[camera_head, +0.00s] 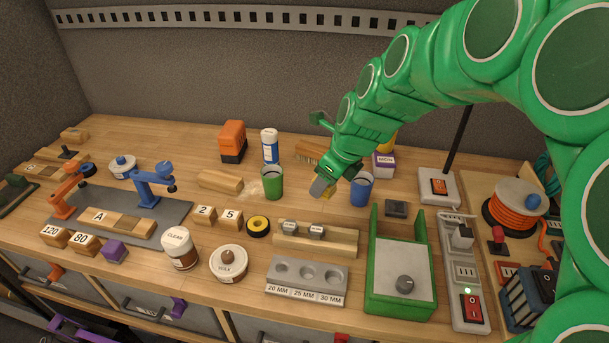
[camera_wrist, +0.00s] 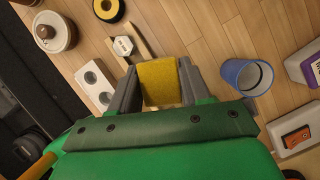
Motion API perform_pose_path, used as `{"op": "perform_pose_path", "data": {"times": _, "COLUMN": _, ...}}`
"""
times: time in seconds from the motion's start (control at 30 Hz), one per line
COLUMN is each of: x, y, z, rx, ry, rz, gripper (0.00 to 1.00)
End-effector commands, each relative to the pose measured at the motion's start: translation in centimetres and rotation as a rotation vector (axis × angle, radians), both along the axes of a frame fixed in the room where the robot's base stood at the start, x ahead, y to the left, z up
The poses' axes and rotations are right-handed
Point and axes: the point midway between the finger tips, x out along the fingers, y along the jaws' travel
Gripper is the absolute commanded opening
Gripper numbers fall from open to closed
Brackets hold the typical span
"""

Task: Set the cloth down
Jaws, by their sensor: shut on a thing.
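My gripper (camera_head: 322,188) is over the middle of the wooden bench, between the green cup (camera_head: 272,182) and the blue cup (camera_head: 361,189). In the wrist view, the two grey fingers of my gripper (camera_wrist: 160,84) are shut on a yellow cloth (camera_wrist: 161,86), which fills the gap between them. In the head view only a small yellow bit of the cloth (camera_head: 329,193) shows beside the fingers. I cannot tell exactly how far the cloth is above the bench. The blue cup also shows in the wrist view (camera_wrist: 246,76), right of the fingers.
A wooden block with hex nuts (camera_head: 330,244) and a grey socket holder (camera_head: 307,280) stand in front. A green-sided tray (camera_head: 372,285) and a power strip (camera_head: 458,265) are to the right. A yellow-black tape roll (camera_head: 258,226) lies front left. Bare wood shows between the cups.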

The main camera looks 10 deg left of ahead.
Motion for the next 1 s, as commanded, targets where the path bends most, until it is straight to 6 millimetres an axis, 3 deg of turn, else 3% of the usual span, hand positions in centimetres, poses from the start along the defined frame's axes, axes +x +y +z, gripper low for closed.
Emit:
{"op": "perform_pose_path", "data": {"times": 0.2, "x": -0.1, "y": 0.0, "z": 0.1, "rx": 0.0, "ry": 0.0, "rz": 0.0, "gripper": 0.12}}
{"op": "perform_pose_path", "data": {"times": 0.37, "x": 1.0, "y": 0.5, "z": 0.4, "rx": 0.0, "ry": -0.003, "rz": 0.003, "gripper": 0.12}}
{"op": "perform_pose_path", "data": {"times": 1.0, "x": 10.4, "y": 7.5, "z": 1.7, "rx": -0.001, "ry": -0.002, "rz": 0.06, "gripper": 0.12}}
